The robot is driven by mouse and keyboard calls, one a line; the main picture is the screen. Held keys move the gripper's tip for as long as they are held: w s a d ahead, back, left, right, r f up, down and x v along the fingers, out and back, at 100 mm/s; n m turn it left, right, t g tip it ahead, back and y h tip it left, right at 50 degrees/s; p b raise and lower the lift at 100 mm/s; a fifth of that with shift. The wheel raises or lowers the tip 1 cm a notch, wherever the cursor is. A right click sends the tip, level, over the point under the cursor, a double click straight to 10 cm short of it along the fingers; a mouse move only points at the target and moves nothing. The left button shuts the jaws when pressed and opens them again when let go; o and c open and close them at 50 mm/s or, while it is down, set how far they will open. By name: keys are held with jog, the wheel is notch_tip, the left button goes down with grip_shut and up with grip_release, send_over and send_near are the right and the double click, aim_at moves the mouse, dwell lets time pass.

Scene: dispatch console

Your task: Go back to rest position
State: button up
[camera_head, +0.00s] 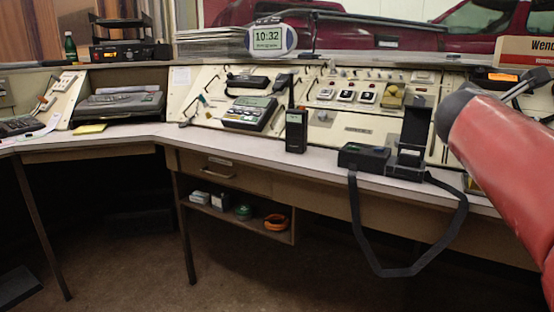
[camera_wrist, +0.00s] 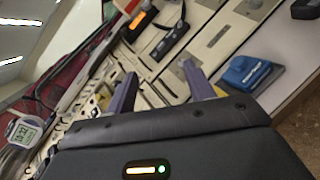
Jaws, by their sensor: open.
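My red arm reaches in from the right edge of the head view, raised over the right part of the console. My gripper (camera_head: 524,88) is partly visible at its end, above the sloped panel near an orange-lit device (camera_head: 502,77). In the wrist view my gripper (camera_wrist: 160,74) has its two fingers apart, with nothing between them. The console panel shows beyond the fingers, tilted in the picture.
A handheld radio (camera_head: 296,131) stands on the desk (camera_head: 235,147). A black device (camera_head: 364,157) and an upright black holder (camera_head: 412,138) sit at the front edge, with a strap (camera_head: 358,225) hanging down. A blue device (camera_wrist: 250,73) shows in the wrist view. Floor ahead is clear.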

jog(key=s+a+f+m+g+y+p, duration=0.2)
jog(key=s+a+f+m+y+p, duration=0.2)
jog(key=s+a+f+m, duration=0.6)
jog(key=s+a+f+m+g+y+p, duration=0.3)
jog(key=s+a+f+m+y, duration=0.6)
jog(key=a+f, duration=0.6)
jog(key=shift+s+f+m+g+p, duration=0.3)
jog(key=shift+s+m+p, duration=0.1)
jog(key=shift+s+p, duration=0.35)
jog(key=shift+s+r, duration=0.1)
